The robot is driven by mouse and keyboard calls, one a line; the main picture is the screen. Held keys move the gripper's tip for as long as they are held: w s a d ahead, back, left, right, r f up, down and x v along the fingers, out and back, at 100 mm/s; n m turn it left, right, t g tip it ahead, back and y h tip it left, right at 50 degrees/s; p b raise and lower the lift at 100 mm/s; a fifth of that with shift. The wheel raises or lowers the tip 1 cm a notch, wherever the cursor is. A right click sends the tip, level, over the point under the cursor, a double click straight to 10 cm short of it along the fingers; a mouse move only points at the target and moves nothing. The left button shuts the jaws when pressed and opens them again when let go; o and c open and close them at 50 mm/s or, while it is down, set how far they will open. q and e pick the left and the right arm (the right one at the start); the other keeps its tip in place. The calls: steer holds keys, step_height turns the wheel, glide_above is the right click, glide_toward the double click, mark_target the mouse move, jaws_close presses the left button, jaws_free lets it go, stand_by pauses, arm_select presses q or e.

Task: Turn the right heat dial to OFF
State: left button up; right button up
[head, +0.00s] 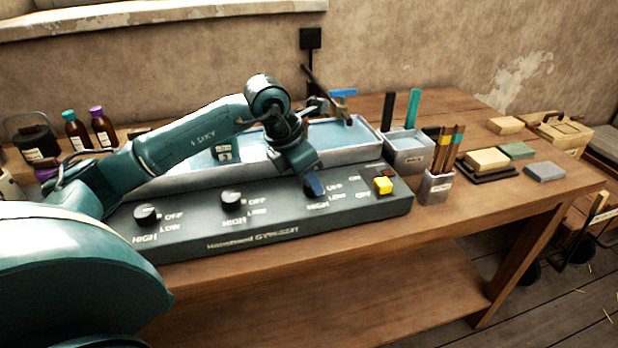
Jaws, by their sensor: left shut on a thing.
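The right heat dial (316,198) is a dark knob on the sloping front of the grey control panel (300,222). My left gripper (314,184) points down onto this dial and is shut on it. The gripper hides most of the dial, so its pointer cannot be read. Parts of OFF, LOW and HIGH labels show around it. The middle dial (232,197) and the left dial (146,214) are uncovered on the same panel. My right gripper is not in view.
A yellow button (383,186) sits at the panel's right end. Behind the panel is a water-filled metal tray (190,172). To the right stand a metal cup of tools (436,188) and a grey bin (408,157). Bottles (103,128) stand at the back left.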

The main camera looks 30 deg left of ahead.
arm_select(q)
steer(key=n+y+b, duration=0.1)
steer(key=n, duration=0.2)
steer(key=shift+d+t, duration=0.15)
steer(key=shift+t, duration=0.15)
steer(key=shift+n+y+b, duration=0.45)
steer(key=shift+n+y, duration=0.35)
steer(key=shift+n, duration=1)
steer(key=o, duration=1)
steer(key=shift+c, duration=0.2)
steer(key=v, duration=1.3)
steer(key=shift+p, duration=0.3)
steer(key=shift+s+d+r, duration=0.1)
